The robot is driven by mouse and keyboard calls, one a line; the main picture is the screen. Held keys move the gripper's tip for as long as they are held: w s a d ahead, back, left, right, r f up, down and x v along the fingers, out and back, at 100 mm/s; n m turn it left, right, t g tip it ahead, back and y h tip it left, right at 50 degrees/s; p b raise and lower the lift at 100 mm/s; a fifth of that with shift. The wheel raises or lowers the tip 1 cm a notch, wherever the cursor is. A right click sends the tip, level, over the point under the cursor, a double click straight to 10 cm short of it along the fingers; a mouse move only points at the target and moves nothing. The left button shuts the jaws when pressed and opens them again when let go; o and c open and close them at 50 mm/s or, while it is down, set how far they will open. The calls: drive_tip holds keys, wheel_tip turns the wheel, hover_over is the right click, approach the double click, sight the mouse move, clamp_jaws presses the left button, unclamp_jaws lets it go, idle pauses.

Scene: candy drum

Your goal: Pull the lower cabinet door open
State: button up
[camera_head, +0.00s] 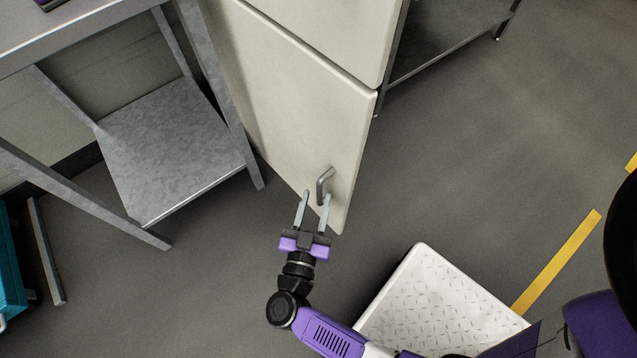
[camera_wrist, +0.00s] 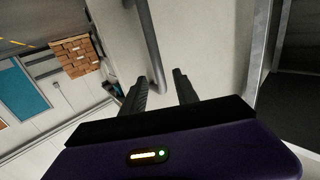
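The lower cabinet door (camera_head: 290,105) is a cream-white panel below a second cream panel. A grey bent bar handle (camera_head: 325,184) sits near its lower end. The door looks shut, flush with the panel above. My gripper (camera_head: 314,196) is open, its two fingers pointing at the door just short of the handle. In the wrist view the handle (camera_wrist: 151,45) comes down between the lines of the fingertips (camera_wrist: 159,78), nearer the left finger. The fingers are apart with nothing held. I cannot tell whether a finger touches the handle.
A grey metal table with a lower shelf (camera_head: 170,145) stands left of the cabinet. Another metal shelf (camera_head: 450,35) stands to its right. A white platform with a tread pattern (camera_head: 440,310) is at the bottom right. A teal box (camera_head: 8,265) is at the left edge. The floor between is clear.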

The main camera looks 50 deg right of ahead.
drive_tip(key=shift+v, duration=1.7)
drive_tip(key=w+a+r+m+t+y, duration=0.1)
drive_tip(key=w+r+t+y, duration=0.1)
drive_tip(key=w+r+t, duration=0.3)
wheel_tip(320, 180, up, 7)
drive_tip(key=s+a+n+t+y, duration=0.1)
drive_tip(key=a+t+y, duration=0.1)
drive_tip(key=a+y, duration=0.1)
drive_tip(key=s+d+r+n+y, duration=0.1)
drive_tip(key=s+r+n+y, duration=0.25)
drive_tip(key=s, duration=0.35)
drive_tip(key=s+d+r+n+g+y, duration=0.1)
drive_tip(key=s+r+n+y, duration=0.1)
drive_tip(key=s+n+y, duration=0.3)
drive_tip(key=s+d+r+n+y, duration=0.2)
drive_tip(key=s+n, duration=0.2)
drive_tip(key=s, duration=0.4)
wheel_tip(320, 180, up, 21)
drive_tip(key=p, duration=2)
drive_tip(key=shift+w+a+p, duration=0.2)
drive_tip(key=shift+a+p, duration=0.05)
drive_tip(key=shift+p, duration=0.1)
drive_tip(key=shift+r, duration=0.1)
